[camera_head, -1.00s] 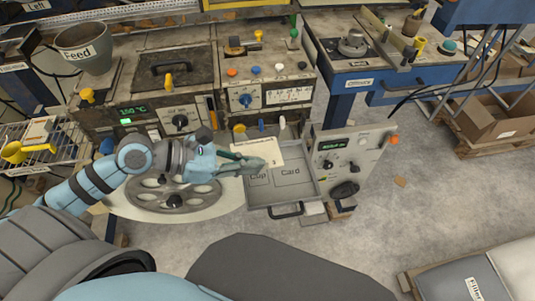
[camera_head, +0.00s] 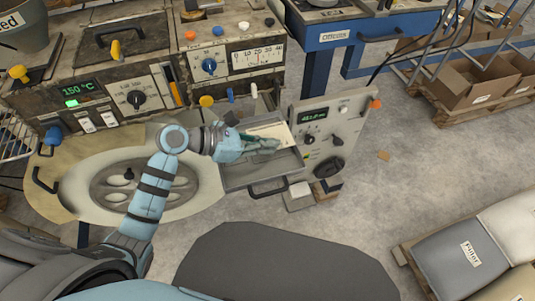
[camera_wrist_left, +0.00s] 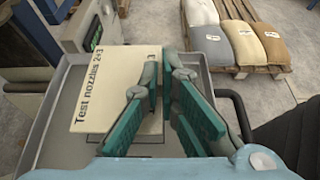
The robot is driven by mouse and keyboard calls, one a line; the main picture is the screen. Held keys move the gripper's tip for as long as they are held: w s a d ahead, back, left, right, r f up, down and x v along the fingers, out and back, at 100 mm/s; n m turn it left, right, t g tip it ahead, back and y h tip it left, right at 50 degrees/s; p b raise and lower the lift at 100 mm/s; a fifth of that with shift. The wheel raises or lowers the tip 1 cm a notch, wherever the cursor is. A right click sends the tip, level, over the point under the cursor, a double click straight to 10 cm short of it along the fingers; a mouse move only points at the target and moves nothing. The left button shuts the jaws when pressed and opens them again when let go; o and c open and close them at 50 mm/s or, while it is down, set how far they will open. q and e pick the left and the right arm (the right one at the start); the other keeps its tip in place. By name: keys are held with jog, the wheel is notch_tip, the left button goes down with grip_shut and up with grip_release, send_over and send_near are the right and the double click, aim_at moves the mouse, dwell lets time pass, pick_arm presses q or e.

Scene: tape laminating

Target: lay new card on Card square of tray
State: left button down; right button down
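The cream new card (camera_head: 270,133), printed "Test nozzles 2+3", is over the grey tray (camera_head: 236,178). It also shows in the left wrist view (camera_wrist_left: 100,75), face up and slightly turned, with a dark square outline visible past its lower edge. I cannot tell whether it lies fully flat. My left gripper (camera_head: 262,145) is over the tray, at the card's edge. In the left wrist view its green fingers (camera_wrist_left: 165,85) stand apart, one over the card's right side, the other beside its edge. My right gripper is not in view.
A panel with a green display (camera_head: 322,130) stands right of the tray. A round plate with a holed disc (camera_head: 125,185) lies left of it. Control boxes with knobs (camera_head: 208,66) stand behind.

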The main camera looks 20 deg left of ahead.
pick_arm(q)
notch_tip(320, 180, down, 4)
jog(key=shift+r+b, duration=0.25)
jog(key=shift+b, duration=0.1)
jog(key=shift+f, duration=0.2)
jog(key=c, duration=1.8)
grip_release()
jog(key=shift+r, duration=0.1)
